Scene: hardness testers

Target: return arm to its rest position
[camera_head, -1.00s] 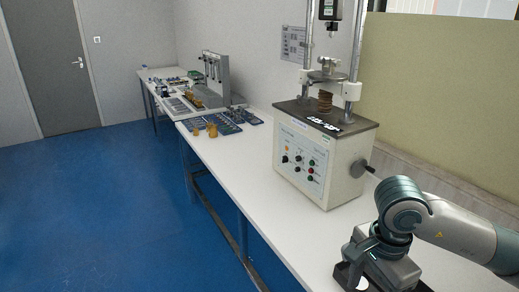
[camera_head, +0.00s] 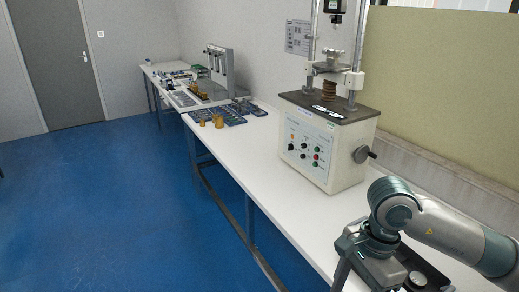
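My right arm (camera_head: 440,228) comes in from the right edge, bent at a grey-teal joint, over the near end of the white table. Its gripper (camera_head: 342,274) points down at the bottom of the view, with one dark finger showing near the table's front edge. The rest of the fingers are hidden or cut off, so its opening cannot be told. I see nothing held in it. My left gripper is not in view.
A hardness tester (camera_head: 325,145) stands on the white table (camera_head: 250,155), beyond my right arm. A dark device with a round knob (camera_head: 417,279) lies beside the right gripper. Brass pieces (camera_head: 219,121) and blue trays (camera_head: 240,106) sit farther back. Blue floor (camera_head: 110,220) is open on the left.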

